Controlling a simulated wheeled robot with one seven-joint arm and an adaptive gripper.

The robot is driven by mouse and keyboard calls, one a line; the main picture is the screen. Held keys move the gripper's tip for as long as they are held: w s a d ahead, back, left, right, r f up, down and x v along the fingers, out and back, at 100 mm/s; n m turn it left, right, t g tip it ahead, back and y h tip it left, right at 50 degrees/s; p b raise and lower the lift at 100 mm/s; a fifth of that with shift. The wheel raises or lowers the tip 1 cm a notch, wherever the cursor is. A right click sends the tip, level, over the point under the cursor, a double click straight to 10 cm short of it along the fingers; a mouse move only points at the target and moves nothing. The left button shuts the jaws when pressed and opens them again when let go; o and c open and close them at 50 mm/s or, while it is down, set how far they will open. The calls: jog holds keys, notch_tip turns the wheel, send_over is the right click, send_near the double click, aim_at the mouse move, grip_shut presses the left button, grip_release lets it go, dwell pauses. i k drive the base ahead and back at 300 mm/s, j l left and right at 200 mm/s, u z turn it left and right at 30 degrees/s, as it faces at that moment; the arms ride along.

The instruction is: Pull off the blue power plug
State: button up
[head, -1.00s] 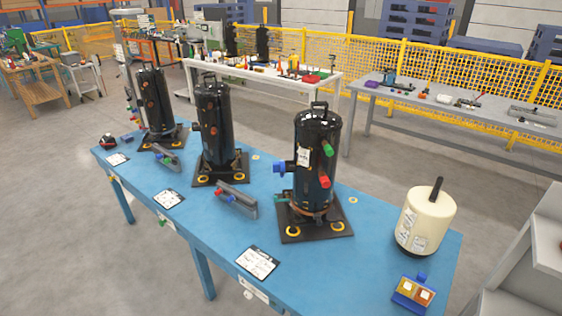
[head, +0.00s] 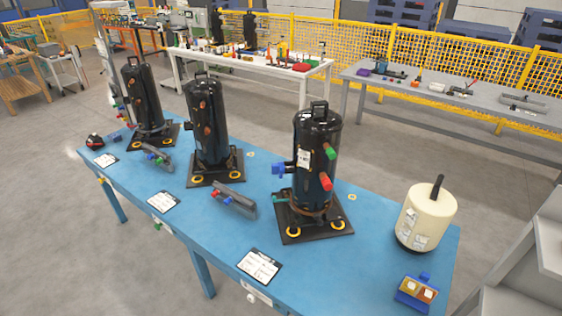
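The blue power plug (head: 278,169) sticks out from the left side of the nearest black compressor (head: 316,150). This compressor stands upright on a dark square base with yellow rings, on the blue table (head: 345,265). A green plug (head: 330,152) and a red plug (head: 327,183) are on its right side. Two more black compressors, the middle one (head: 206,125) and the far left one (head: 143,100), stand along the table; I see no blue plug in their sides. My gripper is not in view.
A cream tank (head: 426,217) and a small blue box (head: 416,290) stand at the table's right end. A grey holder (head: 235,202) with red and blue parts lies left of the nearest compressor. A grey shelf (head: 535,255) stands at the right edge.

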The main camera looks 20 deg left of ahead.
aim_at(279, 167)
jog(key=i+j+z, duration=0.25)
jog(key=j+z, duration=0.2)
jog(key=j, duration=1.05)
jog(key=j+z, duration=0.45)
jog(key=j, duration=1.1)
